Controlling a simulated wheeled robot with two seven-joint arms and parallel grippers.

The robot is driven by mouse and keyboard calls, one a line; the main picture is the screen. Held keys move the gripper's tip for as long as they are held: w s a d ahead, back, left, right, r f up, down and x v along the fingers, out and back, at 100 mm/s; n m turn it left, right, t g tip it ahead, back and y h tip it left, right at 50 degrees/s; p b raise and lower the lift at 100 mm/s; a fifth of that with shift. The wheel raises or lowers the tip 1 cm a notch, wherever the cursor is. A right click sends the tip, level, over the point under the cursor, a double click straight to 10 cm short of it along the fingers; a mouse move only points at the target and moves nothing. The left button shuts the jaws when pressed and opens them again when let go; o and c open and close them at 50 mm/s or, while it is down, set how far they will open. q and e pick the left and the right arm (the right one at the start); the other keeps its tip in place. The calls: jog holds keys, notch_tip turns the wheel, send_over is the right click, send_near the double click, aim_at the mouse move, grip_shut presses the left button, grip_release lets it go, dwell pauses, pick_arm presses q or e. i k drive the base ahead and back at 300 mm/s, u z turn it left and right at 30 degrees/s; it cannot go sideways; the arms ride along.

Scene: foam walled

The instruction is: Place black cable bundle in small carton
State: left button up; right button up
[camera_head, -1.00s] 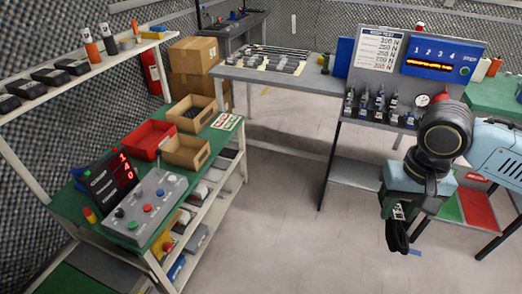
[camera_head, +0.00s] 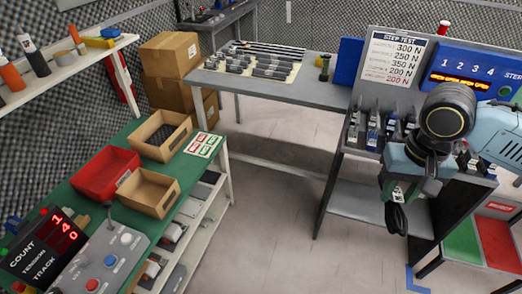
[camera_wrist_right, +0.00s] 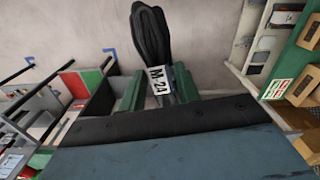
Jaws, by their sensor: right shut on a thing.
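My right gripper (camera_head: 398,186) is shut on the black cable bundle (camera_head: 397,218), which hangs below it in the air. In the right wrist view, the bundle's black loops (camera_wrist_right: 150,38) stick out beyond the green fingers (camera_wrist_right: 160,92), with a white "M-2A" tag (camera_wrist_right: 158,80) between them. Two small open cartons stand on the green bench: one (camera_head: 148,192) nearer me, one (camera_head: 160,135) farther back. I cannot tell which one is meant. The gripper is well to the right of both, over the floor. My left gripper is not in view.
A red bin (camera_head: 105,172) stands beside the cartons. A control box (camera_head: 108,262) and a red-digit display (camera_head: 45,240) are nearer me. Closed boxes (camera_head: 168,55) are stacked behind. The step-test stand (camera_head: 385,90) is close to my right arm. Open floor (camera_head: 275,190) lies between.

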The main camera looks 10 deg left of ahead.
aim_at(152, 198)
jog(key=i, duration=1.85)
jog(key=u, duration=3.15)
jog(key=i, duration=0.5)
jog(key=u, duration=0.05)
